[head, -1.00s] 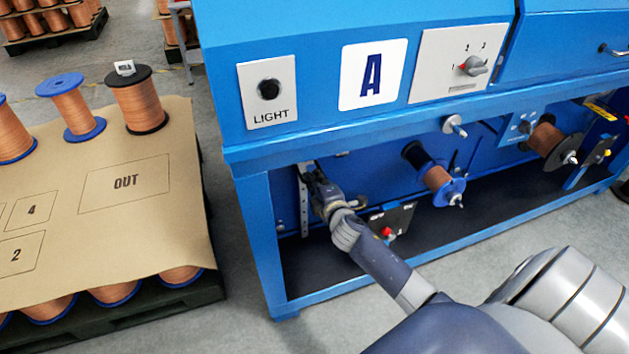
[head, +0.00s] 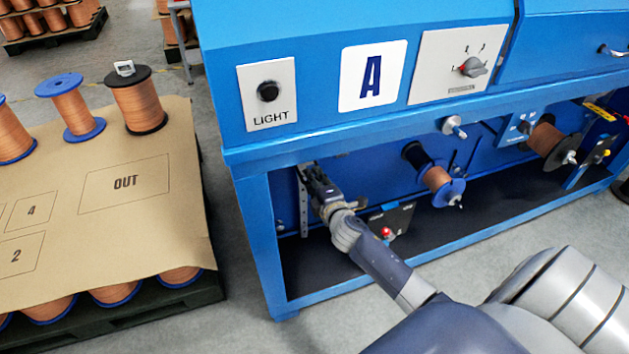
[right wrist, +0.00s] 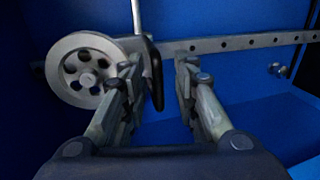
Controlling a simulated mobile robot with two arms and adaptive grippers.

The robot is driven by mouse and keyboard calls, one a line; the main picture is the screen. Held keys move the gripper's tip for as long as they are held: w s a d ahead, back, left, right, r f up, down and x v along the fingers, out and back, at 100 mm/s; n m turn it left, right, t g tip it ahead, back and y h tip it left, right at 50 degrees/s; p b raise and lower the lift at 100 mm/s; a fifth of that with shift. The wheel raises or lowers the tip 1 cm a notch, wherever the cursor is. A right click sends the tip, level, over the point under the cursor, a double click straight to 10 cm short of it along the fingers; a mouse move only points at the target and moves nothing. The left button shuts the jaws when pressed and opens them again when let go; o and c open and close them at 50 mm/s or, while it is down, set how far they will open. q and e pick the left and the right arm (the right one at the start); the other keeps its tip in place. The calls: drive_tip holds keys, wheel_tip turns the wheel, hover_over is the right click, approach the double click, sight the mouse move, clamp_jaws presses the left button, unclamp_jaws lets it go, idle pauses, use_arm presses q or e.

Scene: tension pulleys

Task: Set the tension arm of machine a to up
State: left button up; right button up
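Machine A (head: 225,75) is the blue cabinet with the "A" plate (head: 374,74). My right gripper (head: 309,172) reaches into its open lower bay at the left, beside an upright perforated metal strip (head: 303,208). In the right wrist view my right gripper (right wrist: 158,85) is open. A black bar (right wrist: 154,76) reaches in between its fingers, close to the left one; whether they touch I cannot tell. A grey pulley wheel (right wrist: 62,78) is left of the fingers, and the perforated strip (right wrist: 240,42) runs behind them. Which part is the tension arm is unclear. My left gripper is not in view.
Spools (head: 437,180) and a dark box with a red button (head: 386,232) are in the bay right of my forearm. The cabinet's upper edge overhangs it. A cardboard-topped pallet (head: 120,230) with copper spools (head: 138,98) stands at left, with bare floor between.

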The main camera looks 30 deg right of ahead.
drive_tip(key=v, duration=1.2)
idle(0.3)
drive_tip(key=s+a+f+m+g, duration=0.4)
drive_tip(key=s+f+m+g, duration=0.5)
drive_tip(key=f, duration=0.5)
drive_tip(key=s+a+f+m+g+y, duration=0.35)
drive_tip(key=s+a+f, duration=0.45)
drive_tip(key=s+a, duration=0.4)
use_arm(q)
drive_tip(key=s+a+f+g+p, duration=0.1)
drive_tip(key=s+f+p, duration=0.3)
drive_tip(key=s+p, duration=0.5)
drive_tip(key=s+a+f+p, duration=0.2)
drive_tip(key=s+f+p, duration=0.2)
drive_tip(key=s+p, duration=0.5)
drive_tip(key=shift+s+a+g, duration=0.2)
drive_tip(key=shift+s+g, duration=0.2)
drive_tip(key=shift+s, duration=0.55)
use_arm(e)
drive_tip(key=s+d+f, duration=0.1)
drive_tip(key=s+f, duration=0.1)
drive_tip(key=s, duration=0.5)
drive_tip(key=s+d+f+g, duration=0.1)
drive_tip(key=s+d+f, duration=0.1)
drive_tip(key=s, duration=0.4)
drive_tip(key=s+d+f, duration=0.1)
drive_tip(key=s+f, duration=0.3)
drive_tip(key=s, duration=0.3)
drive_tip(key=shift+s+d, duration=0.3)
drive_tip(key=shift+s, duration=0.05)
